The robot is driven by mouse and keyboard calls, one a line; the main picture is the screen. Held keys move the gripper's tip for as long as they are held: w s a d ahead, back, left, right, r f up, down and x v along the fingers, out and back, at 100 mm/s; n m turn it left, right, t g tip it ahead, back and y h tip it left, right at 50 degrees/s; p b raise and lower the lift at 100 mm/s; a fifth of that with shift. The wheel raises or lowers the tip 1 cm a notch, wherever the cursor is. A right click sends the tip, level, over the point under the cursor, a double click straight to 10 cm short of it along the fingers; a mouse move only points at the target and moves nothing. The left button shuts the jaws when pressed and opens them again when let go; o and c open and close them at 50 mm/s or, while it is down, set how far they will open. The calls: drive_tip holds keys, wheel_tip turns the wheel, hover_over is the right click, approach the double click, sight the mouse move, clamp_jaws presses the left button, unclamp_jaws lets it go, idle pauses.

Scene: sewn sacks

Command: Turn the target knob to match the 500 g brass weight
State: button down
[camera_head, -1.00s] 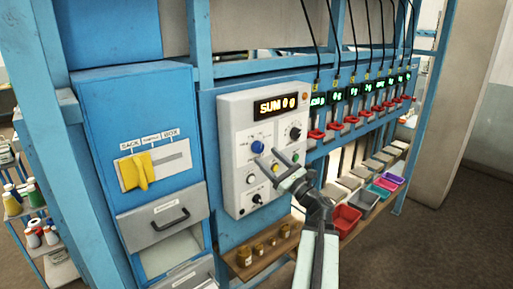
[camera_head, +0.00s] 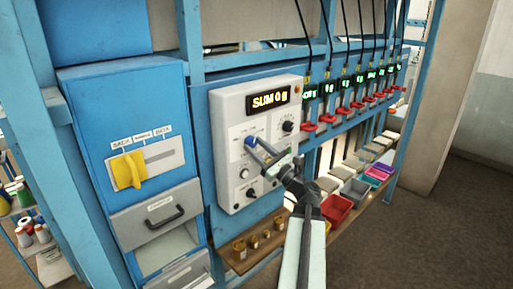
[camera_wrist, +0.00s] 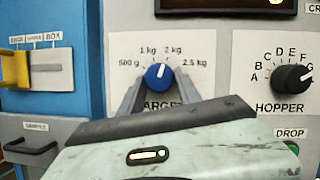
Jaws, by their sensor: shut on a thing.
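The blue target knob (camera_wrist: 159,76) sits on the grey control panel, with marks for 500 g, 1 kg, 2 kg and 2.5 kg around it. My gripper (camera_wrist: 160,88) is shut on the knob, one finger on each side, and covers part of the TARGET label. Several small brass weights (camera_head: 253,242) stand on a wooden shelf (camera_head: 245,263) below the panel. I cannot read which is the 500 g one.
A black hopper knob (camera_wrist: 292,79) is right of the target knob. A yellow lever (camera_head: 127,170) sits on the blue cabinet at left, above a drawer (camera_head: 155,212). Coloured bins (camera_head: 338,208) and red clamps stand to the right.

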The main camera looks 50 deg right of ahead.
drive_tip(key=n+y, duration=0.1)
drive_tip(key=n+p, duration=0.1)
drive_tip(key=n, duration=0.1)
drive_tip(key=n+y, duration=0.1)
drive_tip(key=n, duration=0.1)
drive_tip(key=shift+d+r+g+y, duration=0.25)
drive_tip(key=shift+d+g+y, duration=0.05)
drive_tip(key=shift+g, duration=0.1)
drive_tip(key=n+p, duration=0.1)
drive_tip(key=n, duration=0.1)
drive_tip(key=n+g+y+p, duration=0.1)
drive_tip(key=n, duration=0.1)
drive_tip(key=n+y+p, duration=0.1)
drive_tip(key=n, duration=0.1)
drive_tip(key=shift+d+r+g, duration=0.15)
drive_tip(key=shift+r+g, duration=0.1)
drive_tip(key=shift+g, duration=0.05)
drive_tip(key=n+g+p, duration=0.1)
drive_tip(key=n+p, duration=0.1)
drive_tip(key=n+y+p, duration=0.1)
drive_tip(key=n, duration=0.2)
drive_tip(key=shift+r+g+p, duration=0.15)
drive_tip(key=shift+g+p, duration=0.25)
drive_tip(key=shift+n+g+p, duration=0.5)
drive_tip(key=shift+n+p, duration=0.55)
drive_tip(key=shift+n, duration=0.35)
drive_tip(key=c, duration=0.8)
unclamp_jaws()
drive_tip(key=shift+c, duration=0.2)
